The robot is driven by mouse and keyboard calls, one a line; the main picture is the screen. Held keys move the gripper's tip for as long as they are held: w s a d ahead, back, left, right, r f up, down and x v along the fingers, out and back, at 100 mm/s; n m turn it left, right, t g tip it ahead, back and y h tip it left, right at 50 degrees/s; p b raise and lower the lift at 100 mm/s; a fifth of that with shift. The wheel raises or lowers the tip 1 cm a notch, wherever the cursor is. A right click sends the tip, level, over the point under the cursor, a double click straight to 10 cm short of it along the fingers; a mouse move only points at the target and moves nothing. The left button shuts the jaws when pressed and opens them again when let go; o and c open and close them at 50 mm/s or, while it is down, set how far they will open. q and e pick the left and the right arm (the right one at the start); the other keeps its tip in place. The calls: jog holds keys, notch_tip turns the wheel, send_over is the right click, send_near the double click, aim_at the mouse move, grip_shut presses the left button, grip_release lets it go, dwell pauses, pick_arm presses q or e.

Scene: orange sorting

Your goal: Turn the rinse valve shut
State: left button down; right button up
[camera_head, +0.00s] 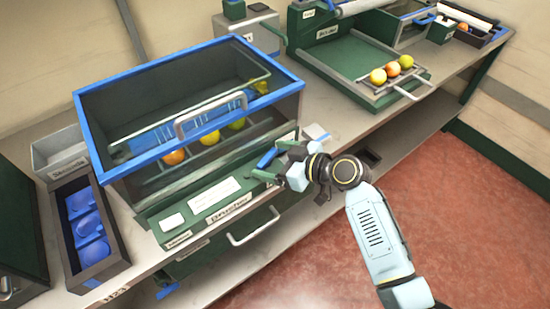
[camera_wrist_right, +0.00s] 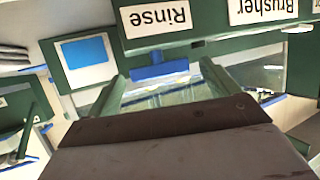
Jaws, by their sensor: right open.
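The rinse valve's blue handle (camera_wrist_right: 160,70) shows in the right wrist view beside the white label reading "Rinse" (camera_wrist_right: 160,18), which appears upside down. In the head view the blue handle (camera_head: 267,158) is at the right front corner of the brusher machine (camera_head: 150,172), partly hidden by my gripper. My right gripper (camera_head: 270,166) is open at that corner; in the wrist view its green fingers (camera_wrist_right: 163,84) lie on either side of the handle. I cannot tell whether they touch it. My left gripper is not in view.
Several oranges lie under the brusher's blue-edged clear cover (camera_head: 85,120). A metal pull handle (camera_head: 253,228) sticks out at its front. A green tray (camera_head: 345,55) with more fruit stands at the back right. A dark box (camera_head: 118,262) with blue cups is at left. The red floor is clear at right.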

jog(key=c, duration=1)
jog(key=m+t+p, duration=0.1)
jog(key=m+t+h+p, duration=0.1)
jog(key=p, duration=0.1)
jog(key=m+t+h+p, duration=0.1)
jog(key=p, duration=0.1)
jog(key=shift+s+a+r, duration=0.25)
jog(key=shift+s, duration=0.05)
jog(key=shift+f+m+t+h+p, duration=0.2)
jog(key=shift+m+t+h+p, duration=0.2)
jog(key=shift+m+h+p, duration=0.35)
jog(key=o, duration=1)
